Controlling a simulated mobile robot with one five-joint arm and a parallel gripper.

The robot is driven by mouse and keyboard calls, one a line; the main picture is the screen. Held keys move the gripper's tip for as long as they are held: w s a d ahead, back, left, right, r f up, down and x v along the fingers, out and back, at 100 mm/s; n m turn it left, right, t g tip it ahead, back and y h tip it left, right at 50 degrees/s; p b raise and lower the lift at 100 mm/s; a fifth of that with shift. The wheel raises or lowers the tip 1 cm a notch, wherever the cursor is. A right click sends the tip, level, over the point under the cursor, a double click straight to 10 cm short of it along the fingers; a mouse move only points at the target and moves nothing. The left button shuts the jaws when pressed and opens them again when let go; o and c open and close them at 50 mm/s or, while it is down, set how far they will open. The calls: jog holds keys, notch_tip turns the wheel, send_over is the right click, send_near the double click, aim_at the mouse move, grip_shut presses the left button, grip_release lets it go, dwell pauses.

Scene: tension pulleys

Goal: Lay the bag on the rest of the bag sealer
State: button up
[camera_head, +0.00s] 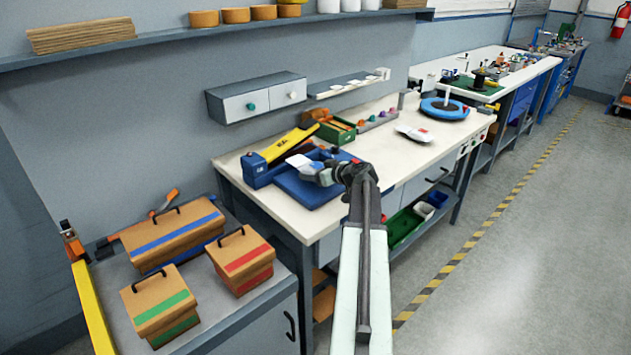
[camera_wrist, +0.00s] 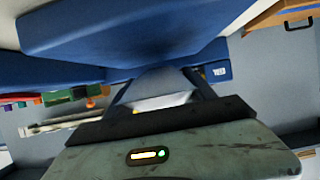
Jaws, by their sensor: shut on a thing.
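The bag sealer (camera_head: 256,172) has a blue body and a raised yellow lever with dark lettering, and stands at the left end of the white workbench. Its flat blue rest (camera_head: 306,194) lies in front of it; a large blue slab (camera_wrist: 130,30) fills the top of the wrist view. My gripper (camera_head: 317,168) is over the rest, shut on a pale bag (camera_head: 298,161). In the wrist view the bag (camera_wrist: 160,88) is a whitish, partly see-through sheet between the dark fingers. I cannot tell whether the bag touches the rest.
A green bin of small boxes (camera_head: 337,130) stands behind the sealer. A white packet with a red mark (camera_head: 413,133) and a blue round stand (camera_head: 445,108) are farther right. Striped cardboard boxes (camera_head: 172,238) sit on the lower left cabinet. The bench front is mostly clear.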

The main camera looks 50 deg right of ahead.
notch_tip(320, 180, down, 2)
jog(key=shift+f+b, duration=0.25)
jog(key=shift+b, duration=0.25)
jog(key=shift+s+r, duration=0.1)
jog(key=shift+r, duration=0.15)
jog(key=shift+f, duration=0.15)
jog(key=o, duration=1.6)
jog(key=shift+r+p, duration=0.2)
jog(key=shift+p, duration=0.15)
jog(key=p+v, duration=0.4)
jog(key=v, duration=0.8)
